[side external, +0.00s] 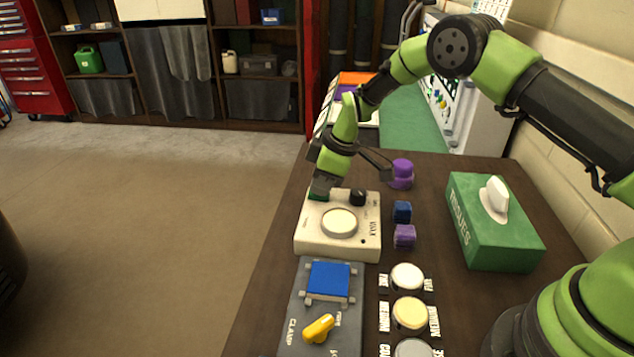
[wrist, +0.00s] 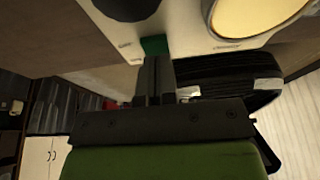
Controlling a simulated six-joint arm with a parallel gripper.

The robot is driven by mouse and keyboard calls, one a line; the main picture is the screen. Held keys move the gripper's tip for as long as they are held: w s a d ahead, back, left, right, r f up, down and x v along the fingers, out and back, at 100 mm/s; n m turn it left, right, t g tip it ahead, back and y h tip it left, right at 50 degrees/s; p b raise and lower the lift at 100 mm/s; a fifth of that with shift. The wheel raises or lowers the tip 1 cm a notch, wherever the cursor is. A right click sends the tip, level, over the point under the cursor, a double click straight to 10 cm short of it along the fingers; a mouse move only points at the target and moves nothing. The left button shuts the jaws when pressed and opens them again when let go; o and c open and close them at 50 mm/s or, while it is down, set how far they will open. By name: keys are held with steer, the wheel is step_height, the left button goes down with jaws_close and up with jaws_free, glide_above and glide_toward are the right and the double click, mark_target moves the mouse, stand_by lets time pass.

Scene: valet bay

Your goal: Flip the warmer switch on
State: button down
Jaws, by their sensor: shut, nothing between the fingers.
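The warmer is a cream box (side external: 311,238) on the dark table, with a round pale plate (side external: 340,222) on top and a black knob (side external: 358,197) at its back right. Its green switch (side external: 316,197) sits at the back left corner and is partly hidden by my gripper (side external: 321,188). In the wrist view the green switch (wrist: 154,45) shows just beyond the tips of my gripper (wrist: 155,66). The fingers are shut and empty, pointing down at the switch. They are at or very close to it; I cannot tell contact or the switch's position.
A grey clamp panel (side external: 296,310) with a blue pad and yellow lever lies in front of the warmer. Round tins (side external: 408,277) stand right of it. Blue (side external: 402,212) and purple (side external: 404,236) blocks sit beside the warmer. A green tissue box (side external: 500,245) stands further right.

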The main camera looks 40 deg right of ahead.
steer(key=shift+r, duration=0.55)
steer(key=v, duration=1.3)
steer(key=shift+w+a, duration=0.1)
steer(key=shift+w, duration=0.05)
steer(key=shift+w+a+r, duration=0.2)
steer(key=shift+w+a, duration=0.2)
steer(key=shift+f, duration=0.1)
steer(key=x, duration=1.3)
steer(key=shift+s+d+f, duration=0.1)
steer(key=shift+s+f, duration=0.05)
steer(key=shift+f, duration=0.35)
steer(key=shift+f, duration=0.1)
